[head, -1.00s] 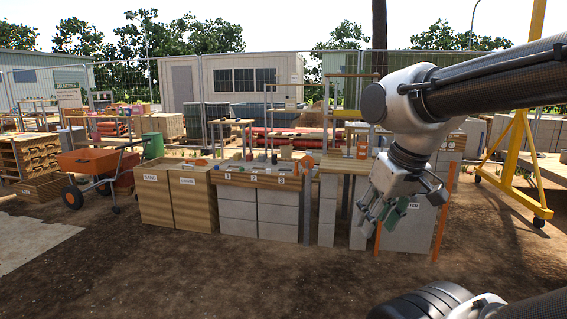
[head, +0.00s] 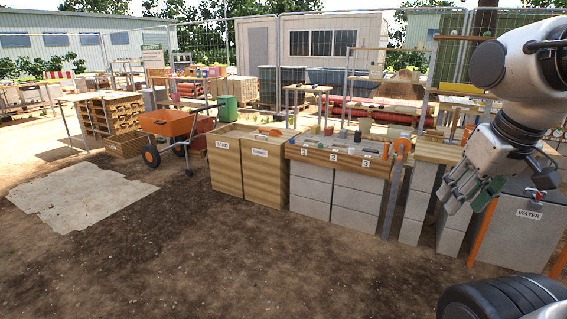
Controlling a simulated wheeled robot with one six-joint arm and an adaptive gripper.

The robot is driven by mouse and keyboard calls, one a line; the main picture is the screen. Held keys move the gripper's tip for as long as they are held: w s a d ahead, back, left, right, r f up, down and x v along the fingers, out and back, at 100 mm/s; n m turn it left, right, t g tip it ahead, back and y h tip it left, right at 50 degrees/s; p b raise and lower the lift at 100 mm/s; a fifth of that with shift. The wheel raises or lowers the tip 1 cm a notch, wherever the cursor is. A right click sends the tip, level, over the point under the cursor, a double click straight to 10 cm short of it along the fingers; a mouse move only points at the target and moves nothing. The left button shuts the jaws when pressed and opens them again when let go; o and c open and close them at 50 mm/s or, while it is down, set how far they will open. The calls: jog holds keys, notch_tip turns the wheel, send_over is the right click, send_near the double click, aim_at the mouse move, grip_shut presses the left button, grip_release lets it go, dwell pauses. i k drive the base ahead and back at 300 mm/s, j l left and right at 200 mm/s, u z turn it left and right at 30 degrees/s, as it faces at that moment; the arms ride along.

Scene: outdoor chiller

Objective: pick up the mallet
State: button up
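I cannot make out a mallet for certain. Several small tools and items lie on the wooden bench top (head: 322,157) marked 1, 2 and 3, too small to tell apart. My gripper (head: 468,203) hangs at the right, pointing down and to the left, in front of the block piers beside the water tank. Its fingers look spread, and nothing shows between them.
Wooden bins marked SAND (head: 227,165) and another label stand left of the bench. An orange wheelbarrow (head: 168,124) and a pallet-like rack (head: 108,117) are further left. A grey WATER tank (head: 520,235) is at the right.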

aim_at(358, 133)
jog(key=i, duration=2.2)
jog(key=i+j+z, duration=0.15)
jog(key=i+z, duration=0.3)
jog(key=i, duration=0.15)
jog(key=i+j+z, duration=0.4)
jog(key=i, duration=0.2)
jog(key=i+j+z, duration=0.85)
jog(key=j, duration=0.3)
jog(key=i, duration=0.1)
